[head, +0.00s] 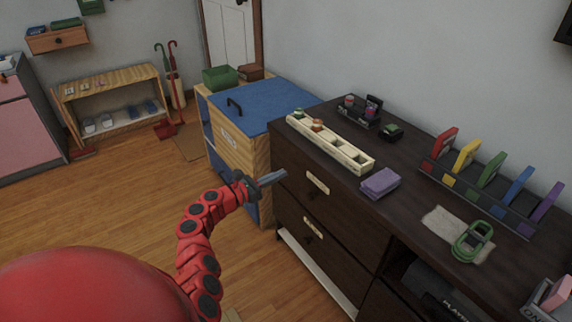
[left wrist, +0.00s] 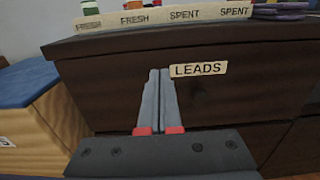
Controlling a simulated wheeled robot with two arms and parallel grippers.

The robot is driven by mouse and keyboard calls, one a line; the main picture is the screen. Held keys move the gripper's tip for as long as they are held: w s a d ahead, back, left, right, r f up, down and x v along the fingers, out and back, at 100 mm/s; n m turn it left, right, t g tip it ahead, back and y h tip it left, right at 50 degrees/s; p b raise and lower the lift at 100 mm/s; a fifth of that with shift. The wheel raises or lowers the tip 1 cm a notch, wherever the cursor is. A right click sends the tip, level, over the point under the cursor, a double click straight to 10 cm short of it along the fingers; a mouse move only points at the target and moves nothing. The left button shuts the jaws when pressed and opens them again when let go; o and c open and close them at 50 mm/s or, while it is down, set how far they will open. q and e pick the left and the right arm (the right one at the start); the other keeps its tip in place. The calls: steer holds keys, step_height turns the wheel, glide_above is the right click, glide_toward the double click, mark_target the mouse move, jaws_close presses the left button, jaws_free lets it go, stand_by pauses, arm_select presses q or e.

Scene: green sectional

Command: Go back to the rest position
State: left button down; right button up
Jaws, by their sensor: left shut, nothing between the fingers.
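My left gripper (head: 271,178) is shut and empty. It is held in the air in front of the upper left drawer of the dark dresser (head: 400,135). In the left wrist view its two fingers (left wrist: 157,90) lie together, pointing at the drawer front (left wrist: 225,95) just left of the LEADS label (left wrist: 198,69). The drawer looks closed. I cannot tell whether the fingertips touch it. My left arm (head: 196,245) is red and reaches forward from the bottom of the head view. My right gripper is not in view.
The dresser top holds a labelled compartment tray (head: 340,152), purple pads (head: 380,182), a row of coloured holders (head: 490,180) and a green clip-like object (head: 473,241). A blue-topped wooden cabinet (head: 265,105) stands beside it. The wooden floor (head: 110,200) at left is free.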

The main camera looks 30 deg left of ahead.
arm_select(q)
steer(key=p+v, duration=0.1)
steer(key=v, duration=0.5)
steer(key=shift+s, duration=0.25)
